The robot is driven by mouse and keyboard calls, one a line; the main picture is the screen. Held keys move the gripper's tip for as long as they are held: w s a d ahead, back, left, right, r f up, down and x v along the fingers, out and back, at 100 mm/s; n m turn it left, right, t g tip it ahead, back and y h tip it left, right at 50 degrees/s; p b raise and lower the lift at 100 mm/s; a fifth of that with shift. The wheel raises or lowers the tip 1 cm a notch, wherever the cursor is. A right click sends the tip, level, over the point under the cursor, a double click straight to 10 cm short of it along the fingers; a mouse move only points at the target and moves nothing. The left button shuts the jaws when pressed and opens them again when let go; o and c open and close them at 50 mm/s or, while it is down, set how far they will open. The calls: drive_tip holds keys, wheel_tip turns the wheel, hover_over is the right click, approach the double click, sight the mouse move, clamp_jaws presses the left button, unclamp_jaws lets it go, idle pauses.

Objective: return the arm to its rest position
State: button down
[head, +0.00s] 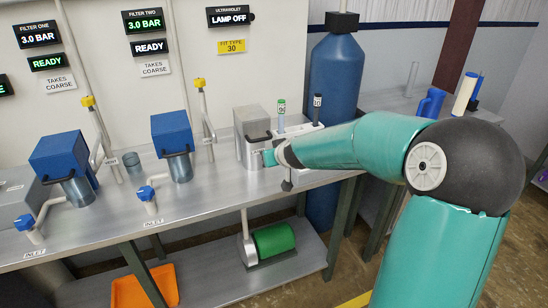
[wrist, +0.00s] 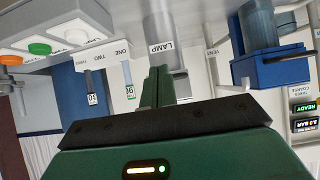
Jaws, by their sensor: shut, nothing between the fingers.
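My teal arm reaches across the head view from the right, its end over the front edge of the steel bench (head: 215,190). My gripper (head: 270,157) is small there, in front of a grey metal lamp box (head: 252,127), and the arm partly hides it. In the wrist view, which looks upside down, the green fingers of my gripper (wrist: 157,88) are together with nothing between them. They overlap the lamp housing (wrist: 163,30) marked LAMP in that picture; I cannot tell whether they touch it.
A rack (head: 297,130) with capped tubes stands right of the lamp box. Two blue-topped filter housings (head: 66,160) (head: 173,133) stand to the left. A tall blue tank (head: 336,80) is behind my arm. An orange bin (head: 145,287) and a green roller (head: 273,241) are below.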

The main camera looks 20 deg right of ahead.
drive_tip(key=shift+s, duration=0.2)
drive_tip(key=shift+a, duration=0.1)
drive_tip(key=s+a+r+n+g, duration=0.2)
drive_tip(key=s+a+r+g, duration=0.15)
drive_tip(key=s+a, duration=0.95)
drive_tip(key=s+r+m+g, duration=0.1)
drive_tip(key=s+r+m, duration=0.1)
drive_tip(key=s, duration=2)
drive_tip(key=shift+r+g, duration=0.35)
drive_tip(key=shift+r, duration=0.35)
drive_tip(key=shift+s+a, duration=0.1)
